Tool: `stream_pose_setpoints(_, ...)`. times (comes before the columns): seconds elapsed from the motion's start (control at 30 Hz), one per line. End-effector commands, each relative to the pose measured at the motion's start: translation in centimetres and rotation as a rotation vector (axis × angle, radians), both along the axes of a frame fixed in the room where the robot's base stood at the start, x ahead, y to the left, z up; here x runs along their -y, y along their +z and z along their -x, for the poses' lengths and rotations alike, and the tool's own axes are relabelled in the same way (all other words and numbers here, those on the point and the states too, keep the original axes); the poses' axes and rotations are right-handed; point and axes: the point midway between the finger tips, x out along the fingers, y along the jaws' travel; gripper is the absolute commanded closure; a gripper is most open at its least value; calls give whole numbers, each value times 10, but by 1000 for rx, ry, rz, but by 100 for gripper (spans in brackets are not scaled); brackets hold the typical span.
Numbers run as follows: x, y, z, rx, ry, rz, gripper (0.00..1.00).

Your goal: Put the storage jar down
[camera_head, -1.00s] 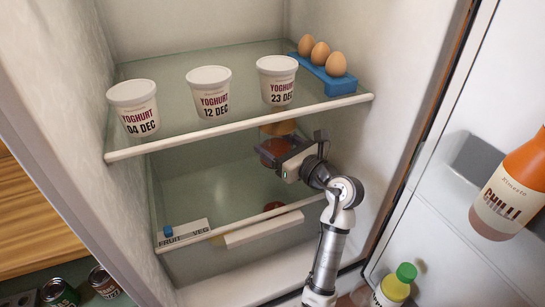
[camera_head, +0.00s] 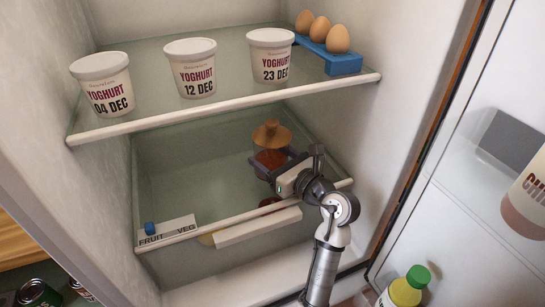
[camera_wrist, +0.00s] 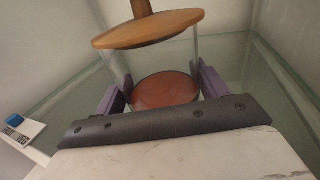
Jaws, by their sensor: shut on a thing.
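The storage jar is clear glass with a wooden knobbed lid (camera_head: 271,135) and red-brown contents (camera_head: 271,158). It is upright over the back right of the lower glass shelf (camera_head: 190,180) in the fridge. My gripper (camera_head: 273,165) is shut around the jar's body from the front. In the wrist view, the wooden lid (camera_wrist: 148,28) is above my gripper (camera_wrist: 160,92), and the purple fingers are on both sides of the glass. The jar's base is hidden, so I cannot tell whether it touches the shelf.
Above is a shelf (camera_head: 235,106) with three yoghurt tubs (camera_head: 198,68) and a blue egg holder (camera_head: 343,64) with eggs. A FRUIT/VEG label (camera_head: 167,230) is at the lower shelf's front left. The left of that shelf is clear. Bottles (camera_head: 404,288) stand in the door.

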Motion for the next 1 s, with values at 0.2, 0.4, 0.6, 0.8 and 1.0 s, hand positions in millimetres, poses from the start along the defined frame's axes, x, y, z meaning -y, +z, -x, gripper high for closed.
stream_pose_setpoints(0.2, 0, -3, 0, 2, 0, -1, 64)
stream_pose_setpoints(0.4, 0, -2, 0, 0, 0, 0, 6)
stream_pose_setpoints(0.6, 0, -2, 0, 0, 0, 0, 6)
stream_pose_setpoints(0.8, 7, -1, 7, 2, -3, -1, 6)
stream_pose_setpoints(1.0, 30, -1, 34, 1, -4, 0, 6)
